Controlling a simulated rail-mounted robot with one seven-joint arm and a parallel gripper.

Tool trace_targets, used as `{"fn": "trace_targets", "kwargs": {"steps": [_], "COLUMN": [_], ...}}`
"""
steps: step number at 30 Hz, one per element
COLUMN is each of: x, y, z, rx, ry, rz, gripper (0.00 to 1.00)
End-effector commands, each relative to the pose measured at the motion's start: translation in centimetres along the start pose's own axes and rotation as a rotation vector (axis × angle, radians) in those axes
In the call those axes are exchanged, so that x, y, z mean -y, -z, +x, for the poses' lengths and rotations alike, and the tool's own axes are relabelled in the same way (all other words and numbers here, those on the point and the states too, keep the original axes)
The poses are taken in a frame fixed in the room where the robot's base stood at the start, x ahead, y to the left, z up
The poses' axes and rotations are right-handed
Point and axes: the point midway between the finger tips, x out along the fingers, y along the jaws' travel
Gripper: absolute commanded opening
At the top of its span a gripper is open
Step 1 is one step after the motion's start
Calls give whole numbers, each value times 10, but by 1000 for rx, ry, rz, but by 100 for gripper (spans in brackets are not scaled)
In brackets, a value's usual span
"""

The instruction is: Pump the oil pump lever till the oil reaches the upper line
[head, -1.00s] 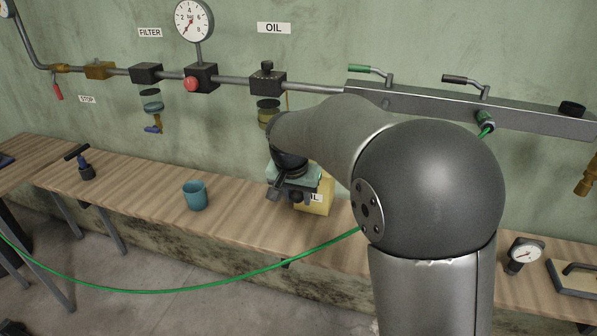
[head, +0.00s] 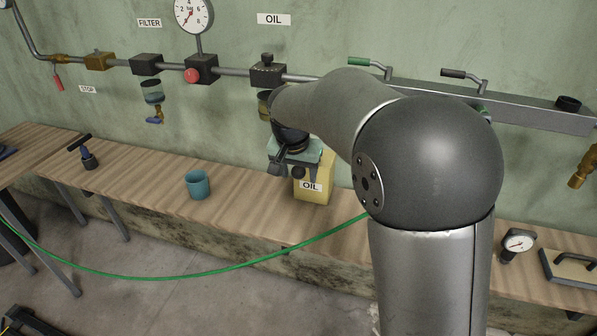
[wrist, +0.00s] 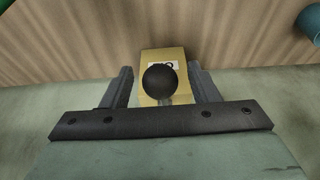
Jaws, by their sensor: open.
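The yellow can labelled OIL (head: 313,191) stands on the bench by the wall; its upper part is partly hidden by my gripper (head: 284,166). A black ball knob (head: 298,173) shows at the gripper, in front of the can. In the wrist view, my gripper (wrist: 158,74) is open, with the black knob (wrist: 160,83) between its fingers and the yellow can (wrist: 165,56) beyond. Contact with the fingers cannot be told. A glass bowl (head: 264,106) hangs under the block below the wall OIL sign (head: 273,19). My arm partly hides it; its oil level and lines are unreadable.
A teal cup (head: 197,184) and a small black-handled tool (head: 87,155) stand on the bench to the left. A pipe with the filter bowl (head: 153,92) and a red knob (head: 192,75) runs along the wall. A green hose (head: 200,274) hangs in front of the bench.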

Motion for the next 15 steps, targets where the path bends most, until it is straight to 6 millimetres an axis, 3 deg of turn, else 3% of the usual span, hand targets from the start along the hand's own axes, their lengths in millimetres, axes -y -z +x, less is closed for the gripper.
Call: {"fn": "trace_targets", "kwargs": {"steps": [15], "x": [0], "y": [1], "z": [-48], "rx": [-1], "ry": [1], "rz": [-2], "gripper": [55]}}
